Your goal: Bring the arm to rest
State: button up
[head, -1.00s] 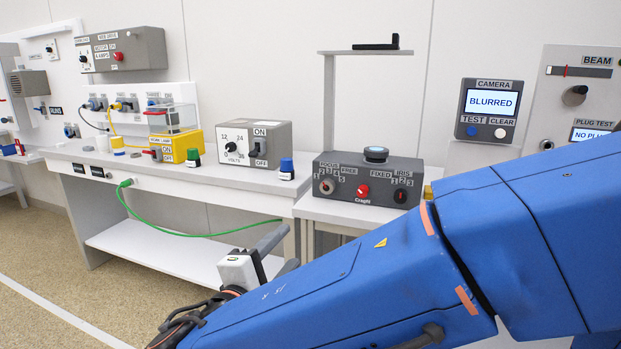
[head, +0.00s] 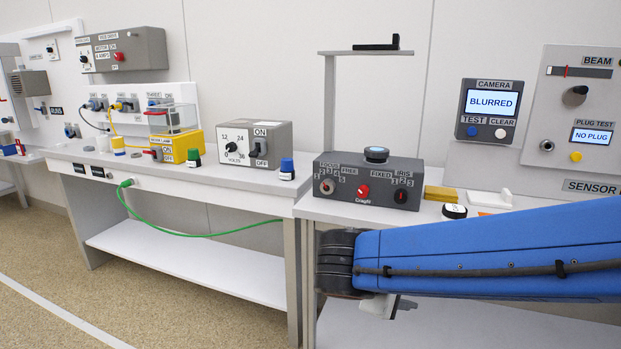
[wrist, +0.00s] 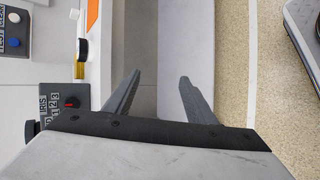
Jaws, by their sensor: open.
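My blue arm reaches in from the right in the head view, with its dark joint in front of the right bench. My gripper (wrist: 155,88) shows in the wrist view with its two grey fingers spread apart and nothing between them. The fingers point along the bench front, over the white lower shelf area. In the head view the gripper is mostly hidden; only a small grey-white part of the wrist shows below the arm.
The grey focus and iris box (head: 368,180) stands on the right bench, beside a yellow block (head: 440,193) and a black-and-white round item (head: 454,211). The camera panel (head: 488,112) reads BLURRED. The left bench (head: 200,176) holds several boxes. Floor at left is clear.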

jog(key=s+d+f+m+g+y, duration=0.1)
jog(key=s+d+f+m+y, duration=0.1)
jog(key=s+d+m+y, duration=0.2)
jog(key=s+d+f+m+y, duration=0.3)
jog(key=s+m, duration=0.3)
jog(key=s, duration=0.3)
jog(key=shift+s+d+f+g+y, duration=0.15)
jog(key=shift+d+f+g+y, duration=0.25)
jog(key=shift+d+y, duration=0.25)
dwell(2.0)
